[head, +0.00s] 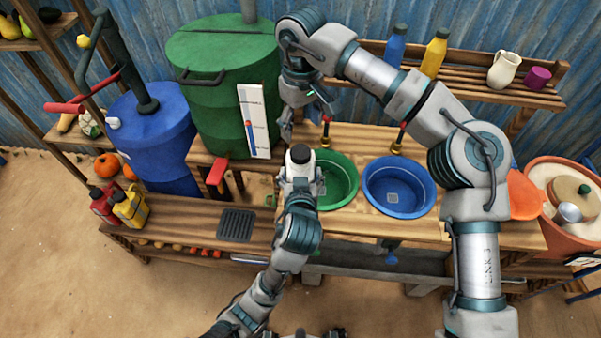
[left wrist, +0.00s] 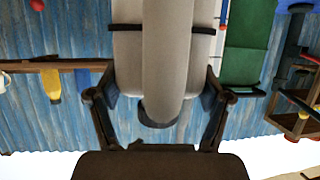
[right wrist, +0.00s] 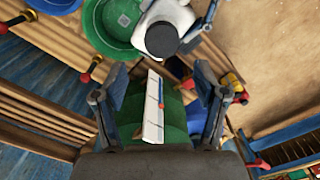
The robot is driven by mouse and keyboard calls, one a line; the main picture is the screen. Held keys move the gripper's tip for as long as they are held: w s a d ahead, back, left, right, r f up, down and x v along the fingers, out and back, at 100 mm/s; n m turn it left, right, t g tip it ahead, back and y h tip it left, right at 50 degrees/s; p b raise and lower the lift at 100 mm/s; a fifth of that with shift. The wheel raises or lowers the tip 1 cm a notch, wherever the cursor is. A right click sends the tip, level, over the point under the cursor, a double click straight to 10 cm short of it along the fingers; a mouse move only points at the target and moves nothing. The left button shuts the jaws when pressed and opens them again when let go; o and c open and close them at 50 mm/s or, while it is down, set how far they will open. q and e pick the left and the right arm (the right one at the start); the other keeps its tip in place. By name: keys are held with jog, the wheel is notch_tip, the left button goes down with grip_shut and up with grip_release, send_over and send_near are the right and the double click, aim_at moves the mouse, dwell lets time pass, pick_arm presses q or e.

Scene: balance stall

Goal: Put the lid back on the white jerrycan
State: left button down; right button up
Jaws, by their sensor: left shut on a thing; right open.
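The white jerrycan (head: 298,172) is held up in front of the green basin, with a round black top (head: 300,153). I cannot tell whether this is a lid or the mouth; no separate lid can be made out. My left gripper (head: 296,190) is shut on the jerrycan, whose pale body (left wrist: 125,50) fills the middle of the left wrist view between the fingers. My right gripper (head: 287,128) is open and empty, just behind and left of the jerrycan's top. In the right wrist view the jerrycan (right wrist: 175,14) and black top (right wrist: 162,39) lie beyond its open fingers (right wrist: 160,92).
A green basin (head: 345,172) and a blue basin (head: 425,205) sit in the wooden counter, with taps (head: 397,146) behind. A green barrel (head: 215,60) with a white gauge board (head: 252,120) and a blue barrel (head: 150,130) stand left. Red and yellow bottles (head: 130,207) stand on the lower shelf.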

aim_at(301, 151)
jog(key=shift+a+f, duration=0.1)
jog(key=shift+f, duration=3.85)
